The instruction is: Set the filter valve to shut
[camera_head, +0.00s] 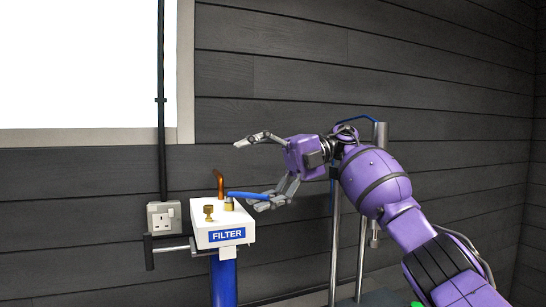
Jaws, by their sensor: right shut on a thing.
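The filter valve (229,204) is a brass fitting on top of a white box with a blue FILTER label (227,235). Its blue lever (243,195) points right, roughly level, toward my right gripper (249,173). One grey finger of that gripper is at the lever's free end, and the other stands out above it. The lever's tip is partly hidden by the lower finger. My left gripper is not in view.
A copper pipe (220,184) and a brass knob (208,213) stand on the box beside the valve. A wall socket (164,217) and a dark bar (149,252) are to the left. Metal posts (335,248) stand behind my right arm. The dark plank wall is close behind.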

